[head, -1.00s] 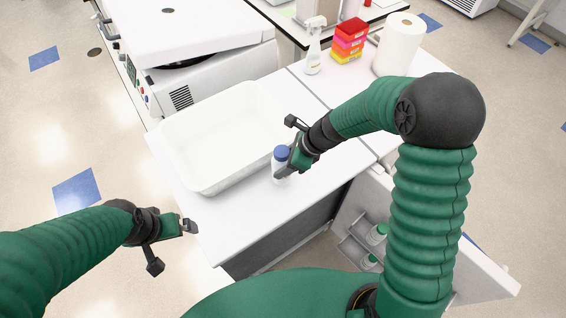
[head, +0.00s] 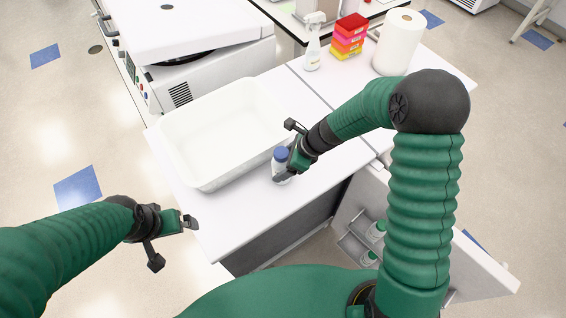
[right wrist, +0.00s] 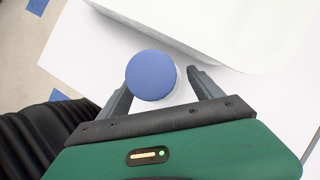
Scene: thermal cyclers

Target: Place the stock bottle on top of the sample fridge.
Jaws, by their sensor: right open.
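The stock bottle, white with a blue cap (head: 281,155), stands upright on the white top of the sample fridge (head: 240,215), just in front of the white tray. In the right wrist view its blue cap (right wrist: 151,75) shows from above, between the two fingers. My right gripper (head: 284,172) is open around the bottle; a gap shows beside the right finger, and contact on the left cannot be told. My left gripper (head: 191,223) is off the left front edge of the top, empty; its finger opening is too small to tell.
A large white tray (head: 222,178) lies behind the bottle. A spray bottle (head: 313,45), stacked coloured boxes (head: 349,36) and a paper roll (head: 398,42) stand farther back. The fridge door (head: 470,262) hangs open at front right, with green-capped bottles (head: 376,231) on its shelves.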

